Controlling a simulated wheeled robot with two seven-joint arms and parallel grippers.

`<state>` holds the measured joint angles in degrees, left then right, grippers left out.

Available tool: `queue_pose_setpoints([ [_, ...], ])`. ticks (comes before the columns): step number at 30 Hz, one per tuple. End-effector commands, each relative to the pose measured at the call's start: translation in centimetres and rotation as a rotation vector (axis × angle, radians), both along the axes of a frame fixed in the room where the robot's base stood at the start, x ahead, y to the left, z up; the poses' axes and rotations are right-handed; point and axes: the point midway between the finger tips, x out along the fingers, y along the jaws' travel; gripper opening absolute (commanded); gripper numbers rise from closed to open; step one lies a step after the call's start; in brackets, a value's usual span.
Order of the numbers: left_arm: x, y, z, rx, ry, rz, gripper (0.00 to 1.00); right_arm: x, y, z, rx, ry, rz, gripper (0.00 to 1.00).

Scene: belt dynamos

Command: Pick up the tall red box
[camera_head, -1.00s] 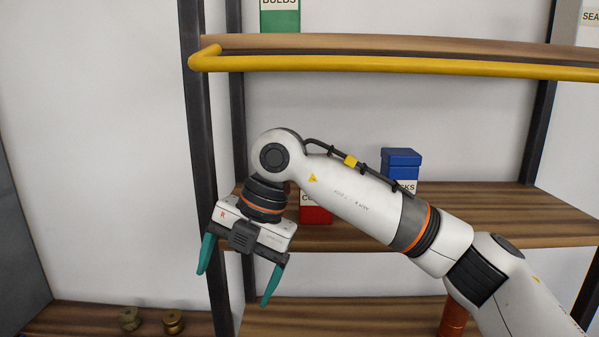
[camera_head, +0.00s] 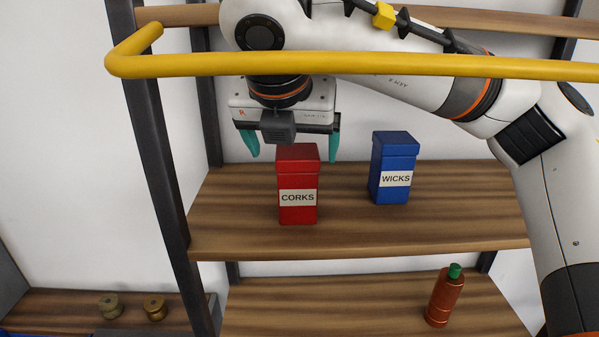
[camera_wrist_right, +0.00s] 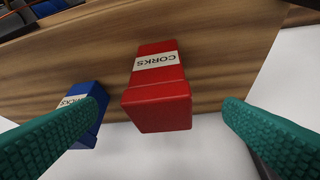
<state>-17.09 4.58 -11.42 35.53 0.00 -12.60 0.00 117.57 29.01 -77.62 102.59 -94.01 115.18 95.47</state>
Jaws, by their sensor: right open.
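The tall red box (camera_head: 298,211), labelled CORKS, stands upright on the middle wooden shelf. My right gripper (camera_head: 292,158) points down at the top of the red box, its green fingers open and spread to either side of it. In the right wrist view the red box (camera_wrist_right: 158,90) lies between the two open fingers (camera_wrist_right: 163,105), with a gap on each side. The gripper is empty. My left gripper is not in view.
A blue box (camera_head: 393,180) labelled WICKS stands to the right on the same shelf (camera_head: 350,232). A yellow rail (camera_head: 330,64) crosses in front of my right arm. An orange bottle (camera_head: 443,300) stands on the lower shelf. Two brass spools (camera_head: 155,307) sit at lower left.

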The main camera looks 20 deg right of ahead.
Motion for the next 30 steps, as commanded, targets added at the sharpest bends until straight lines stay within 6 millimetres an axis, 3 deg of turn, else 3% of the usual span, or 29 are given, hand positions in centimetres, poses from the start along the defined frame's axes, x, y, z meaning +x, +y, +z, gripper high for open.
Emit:
queue_pose_setpoints([
  [19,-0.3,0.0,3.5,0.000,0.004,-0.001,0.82,3.1,-1.8,-5.5,0.002,0.007,0.000,0.91],
  [30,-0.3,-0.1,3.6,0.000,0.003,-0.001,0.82,3.4,-1.9,-6.1,0.000,0.002,0.001,0.87],
])
